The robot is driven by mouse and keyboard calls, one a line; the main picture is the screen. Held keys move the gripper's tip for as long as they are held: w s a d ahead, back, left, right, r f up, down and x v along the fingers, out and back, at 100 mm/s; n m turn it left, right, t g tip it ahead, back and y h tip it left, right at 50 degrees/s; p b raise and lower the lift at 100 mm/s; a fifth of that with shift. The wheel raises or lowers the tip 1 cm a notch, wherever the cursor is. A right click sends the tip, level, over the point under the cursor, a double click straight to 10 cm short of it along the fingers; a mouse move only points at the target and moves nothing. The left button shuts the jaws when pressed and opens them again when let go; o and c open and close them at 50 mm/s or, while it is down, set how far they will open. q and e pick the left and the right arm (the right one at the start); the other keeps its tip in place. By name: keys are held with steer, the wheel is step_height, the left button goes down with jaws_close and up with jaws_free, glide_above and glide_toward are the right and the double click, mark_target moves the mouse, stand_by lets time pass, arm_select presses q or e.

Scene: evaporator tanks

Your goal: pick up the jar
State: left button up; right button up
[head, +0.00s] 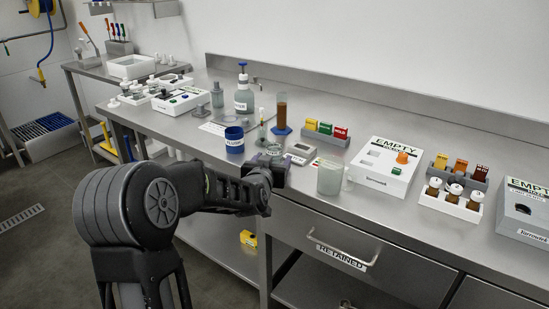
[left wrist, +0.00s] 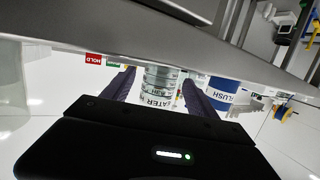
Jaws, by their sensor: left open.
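A clear glass jar (left wrist: 160,88) with a label ending in "ATER" shows in the left wrist view, framed between my two fingers. In the head view the jar (head: 274,150) stands on the steel counter, partly hidden by my gripper. My left gripper (head: 265,172) is at the counter's front edge, just in front of the jar. In the left wrist view the gripper (left wrist: 158,92) is open, with one dark finger on each side of the jar. I cannot tell whether the fingertips reach past it. My right gripper is not in view.
A blue "FLUSH" cup (head: 235,141) stands left of the jar, and it shows close beside the right finger in the wrist view (left wrist: 222,92). A small scale (head: 299,153) and a frosted mug (head: 330,178) stand to the right. A drawer (head: 340,245) lies below the counter edge.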

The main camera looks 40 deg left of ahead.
stand_by(0.5)
arm_select(q)
steer(key=shift+r, duration=0.1)
jaws_close()
stand_by(0.5)
